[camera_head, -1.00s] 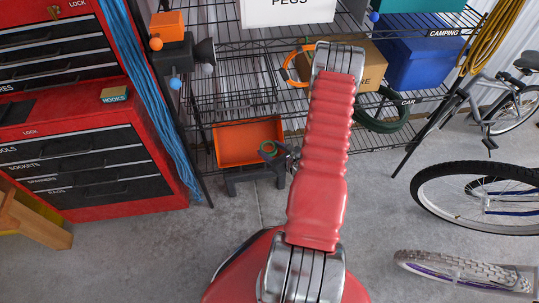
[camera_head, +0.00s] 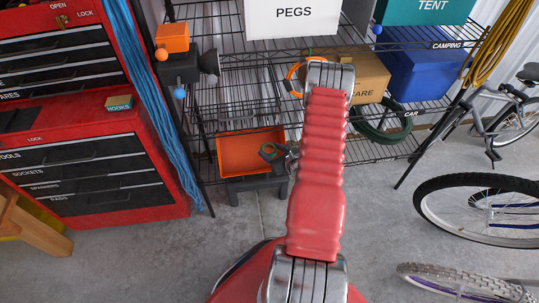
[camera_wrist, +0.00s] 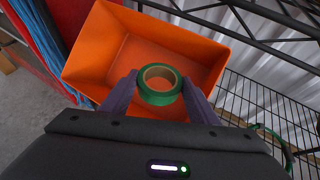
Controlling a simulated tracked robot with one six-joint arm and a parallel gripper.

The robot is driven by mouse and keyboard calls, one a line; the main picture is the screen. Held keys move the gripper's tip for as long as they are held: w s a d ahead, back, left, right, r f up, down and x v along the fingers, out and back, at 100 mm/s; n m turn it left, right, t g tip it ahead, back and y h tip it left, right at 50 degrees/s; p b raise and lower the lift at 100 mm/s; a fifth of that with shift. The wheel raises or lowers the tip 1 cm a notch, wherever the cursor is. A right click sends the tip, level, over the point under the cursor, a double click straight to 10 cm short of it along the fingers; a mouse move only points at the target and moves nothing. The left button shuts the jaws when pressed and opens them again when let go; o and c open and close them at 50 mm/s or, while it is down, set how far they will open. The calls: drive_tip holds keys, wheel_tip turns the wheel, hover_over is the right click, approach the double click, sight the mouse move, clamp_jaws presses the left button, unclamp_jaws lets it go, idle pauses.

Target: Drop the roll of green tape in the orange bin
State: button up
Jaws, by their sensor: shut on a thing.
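The roll of green tape (camera_wrist: 159,96) is between the two fingers of my gripper (camera_wrist: 160,92), which is shut on it. In the wrist view the roll shows in front of the open orange bin (camera_wrist: 95,52), over its near part. How high the roll is above the bin is hard to tell.
A dark low stand (camera_head: 258,184) is under the bin. The red tool chest (camera_head: 85,165) and hanging blue rope (camera_head: 150,100) are to the left. Wire shelf bars (camera_wrist: 240,38) pass close behind the bin. A bicycle wheel (camera_head: 478,212) is to the right.

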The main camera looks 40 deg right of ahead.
drive_tip(key=shift+w, duration=0.1)
drive_tip(key=o, duration=1.1)
drive_tip(key=v, duration=1.3)
drive_tip(key=shift+s, duration=0.4)
